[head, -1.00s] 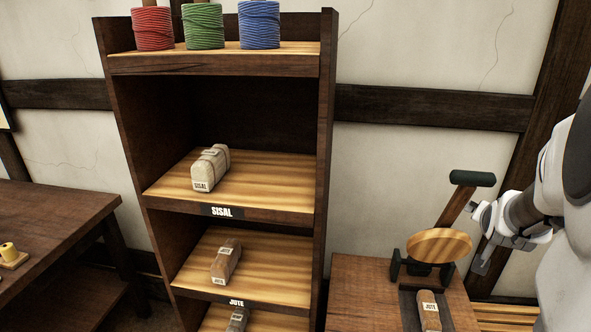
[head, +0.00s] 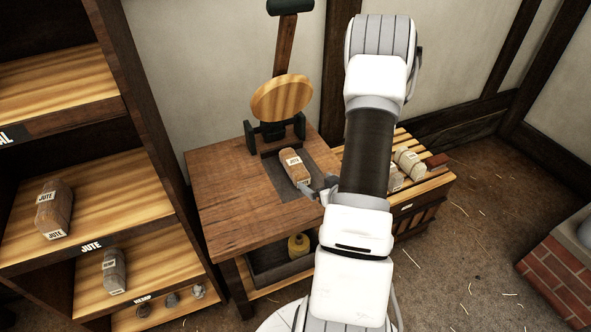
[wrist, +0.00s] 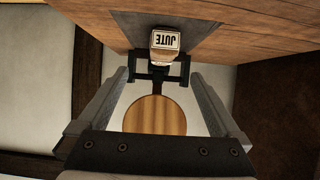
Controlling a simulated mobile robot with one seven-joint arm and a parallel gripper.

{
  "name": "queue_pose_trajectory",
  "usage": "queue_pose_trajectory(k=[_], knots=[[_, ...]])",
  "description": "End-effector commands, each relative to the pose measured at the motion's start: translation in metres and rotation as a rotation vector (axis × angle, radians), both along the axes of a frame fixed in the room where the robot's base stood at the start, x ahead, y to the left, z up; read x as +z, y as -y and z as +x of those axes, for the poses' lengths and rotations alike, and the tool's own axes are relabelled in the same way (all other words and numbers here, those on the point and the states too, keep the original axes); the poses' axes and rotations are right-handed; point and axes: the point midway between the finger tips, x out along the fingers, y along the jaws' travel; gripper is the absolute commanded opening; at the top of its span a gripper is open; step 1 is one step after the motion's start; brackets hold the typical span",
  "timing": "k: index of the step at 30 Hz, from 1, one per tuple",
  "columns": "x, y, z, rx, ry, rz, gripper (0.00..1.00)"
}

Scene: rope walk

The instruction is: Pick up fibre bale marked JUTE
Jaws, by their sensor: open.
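A tan fibre bale marked JUTE (head: 293,165) lies on a dark mat (head: 283,190) on the wooden bench, in front of a lever press. My gripper (head: 318,188) is at the near right end of this bale, jaws open. In the wrist view the bale (wrist: 165,43) shows its JUTE label upside down, ahead of and between the open fingers (wrist: 158,85). I cannot tell whether any finger touches it. A second bale marked JUTE (head: 54,210) lies on the shelf labelled JUTE at left.
The press (head: 282,98) with its round wooden plate stands behind the bale. A slatted crate (head: 440,178) with pale bales is right of the bench. A HEMP bale (head: 114,272) lies on a lower shelf. A brick block (head: 560,265) stands at far right.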

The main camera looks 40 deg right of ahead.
Motion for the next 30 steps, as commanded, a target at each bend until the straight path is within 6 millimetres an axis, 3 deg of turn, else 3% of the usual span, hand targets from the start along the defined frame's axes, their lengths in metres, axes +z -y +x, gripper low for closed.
queue_pose_trajectory(k=[12,22,30], knots=[[-0.043,0.017,0.076,0.002,0.0,-0.001,1.0],[-0.053,0.022,0.102,0.0,0.001,-0.001,1.0],[-0.065,0.026,0.139,0.0,0.0,-0.001,1.0]])
